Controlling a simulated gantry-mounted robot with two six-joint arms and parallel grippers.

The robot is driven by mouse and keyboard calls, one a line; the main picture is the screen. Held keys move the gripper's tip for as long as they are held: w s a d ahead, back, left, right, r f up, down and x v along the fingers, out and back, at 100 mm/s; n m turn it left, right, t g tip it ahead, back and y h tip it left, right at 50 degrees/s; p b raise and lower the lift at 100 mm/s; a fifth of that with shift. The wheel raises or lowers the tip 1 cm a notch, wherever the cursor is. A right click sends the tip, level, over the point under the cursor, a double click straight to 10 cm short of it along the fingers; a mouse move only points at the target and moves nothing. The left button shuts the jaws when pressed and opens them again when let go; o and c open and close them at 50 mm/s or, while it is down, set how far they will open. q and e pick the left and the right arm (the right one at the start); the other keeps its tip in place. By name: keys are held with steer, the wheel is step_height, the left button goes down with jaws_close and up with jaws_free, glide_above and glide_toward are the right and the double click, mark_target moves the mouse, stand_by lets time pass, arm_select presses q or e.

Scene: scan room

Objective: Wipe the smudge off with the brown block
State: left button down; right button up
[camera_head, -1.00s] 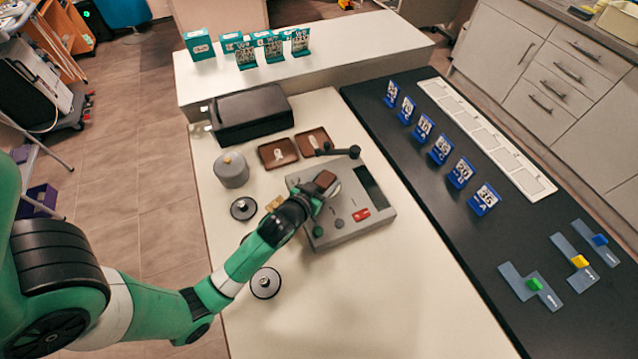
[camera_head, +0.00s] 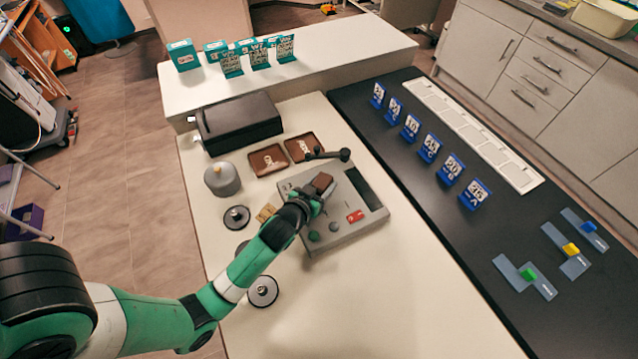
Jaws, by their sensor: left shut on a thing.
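My left gripper (camera_head: 316,193) is shut on the brown block (camera_head: 322,182), over the upper middle of the grey device (camera_head: 345,237). The block sits at the device's top panel; I cannot tell whether it touches the surface. The device has a dark screen (camera_head: 363,187), a red switch (camera_head: 355,216) and a green knob (camera_head: 314,236). No smudge can be made out; the block and gripper hide part of the panel. My right gripper is not in view.
Behind the device are two brown trays (camera_head: 268,160), a black box (camera_head: 238,122) and a dark lever (camera_head: 328,154). A grey pot (camera_head: 222,179) and round black-and-white discs (camera_head: 262,291) are to the left. Blue number cards (camera_head: 430,149) stand on the black counter. The near pale tabletop is clear.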

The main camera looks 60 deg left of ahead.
arm_select(q)
steer(key=shift+s+r+p, duration=0.2)
steer(key=shift+r+p, duration=0.2)
steer(key=shift+p, duration=0.05)
steer(key=shift+s+f, duration=0.1)
steer(key=shift+s, duration=0.65)
steer(key=shift+s+f+p, duration=0.1)
steer(key=shift+s+p, duration=0.8)
steer(key=shift+s, duration=0.65)
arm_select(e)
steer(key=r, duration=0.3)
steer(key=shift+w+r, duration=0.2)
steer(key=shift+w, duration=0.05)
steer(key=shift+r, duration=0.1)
arm_select(q)
step_height(320, 180, up, 6)
steer(key=p, duration=0.6)
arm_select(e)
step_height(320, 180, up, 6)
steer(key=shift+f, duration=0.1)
